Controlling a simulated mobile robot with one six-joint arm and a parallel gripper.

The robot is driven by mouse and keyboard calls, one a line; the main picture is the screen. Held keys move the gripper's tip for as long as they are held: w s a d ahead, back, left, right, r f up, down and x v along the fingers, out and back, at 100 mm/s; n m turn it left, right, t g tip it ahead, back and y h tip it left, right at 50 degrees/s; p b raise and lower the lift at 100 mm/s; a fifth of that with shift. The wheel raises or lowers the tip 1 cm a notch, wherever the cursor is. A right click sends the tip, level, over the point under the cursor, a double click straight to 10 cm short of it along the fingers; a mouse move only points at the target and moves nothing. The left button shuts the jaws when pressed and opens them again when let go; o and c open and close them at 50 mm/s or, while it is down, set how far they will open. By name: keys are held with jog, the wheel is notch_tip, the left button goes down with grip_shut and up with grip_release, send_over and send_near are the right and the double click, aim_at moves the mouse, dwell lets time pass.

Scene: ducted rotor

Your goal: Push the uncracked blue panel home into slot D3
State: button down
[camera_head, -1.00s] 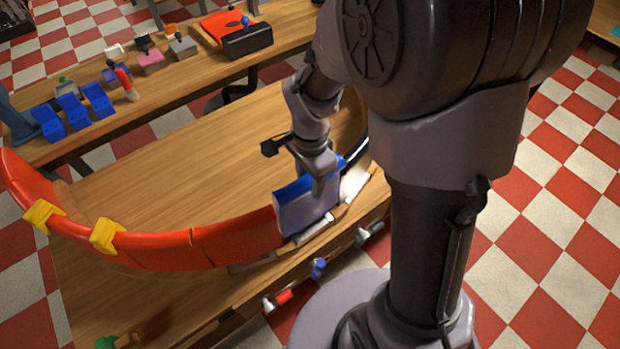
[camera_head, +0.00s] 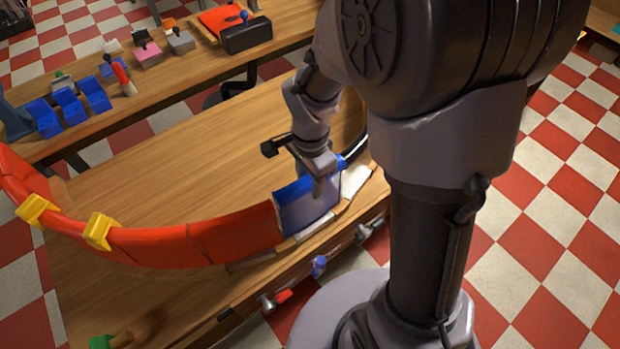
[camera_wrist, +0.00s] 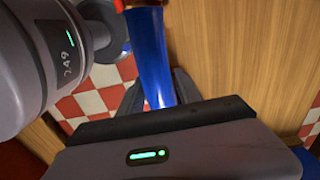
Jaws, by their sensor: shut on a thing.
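The blue panel (camera_head: 307,206) stands upright in the ring wall, directly to the right of the red panels (camera_head: 235,237). My gripper (camera_head: 318,180) is shut on its upper part from above. In the wrist view the panel (camera_wrist: 150,60) shows edge-on as a blue strip between my dark fingers (camera_wrist: 158,92). The panel's lower edge is close to the pale rim of the ring (camera_head: 318,226); I cannot tell whether it is fully seated. No slot label or crack is readable. A second blue piece (camera_head: 341,162) shows just behind my gripper.
Yellow clamps (camera_head: 98,231) sit on the red ring at the left. Several blue panels (camera_head: 70,107) stand on the back bench. Tools with red and blue handles (camera_head: 283,296) hang at the table's front edge. The tabletop inside the ring (camera_head: 210,150) is clear.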

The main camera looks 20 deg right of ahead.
jog(key=shift+f+b, duration=0.7)
jog(key=shift+f, duration=0.2)
jog(key=c, duration=0.7)
grip_release()
jog(key=shift+r, duration=0.1)
notch_tip(320, 180, up, 17)
jog(key=p, duration=0.7)
jog(key=s+a+r+n+t+b, duration=0.1)
jog(key=s+n+t, duration=0.1)
jog(key=s+n, duration=0.1)
jog(key=s+a+r+n+t+y+b, duration=0.1)
jog(key=s+r+n+b, duration=0.1)
jog(key=s, duration=0.3)
jog(key=s+a+r+n+t+y+b, duration=0.1)
jog(key=s+a+n+t, duration=0.1)
jog(key=s+n, duration=0.3)
jog(key=shift+r+t, duration=0.3)
jog(key=shift+r, duration=0.1)
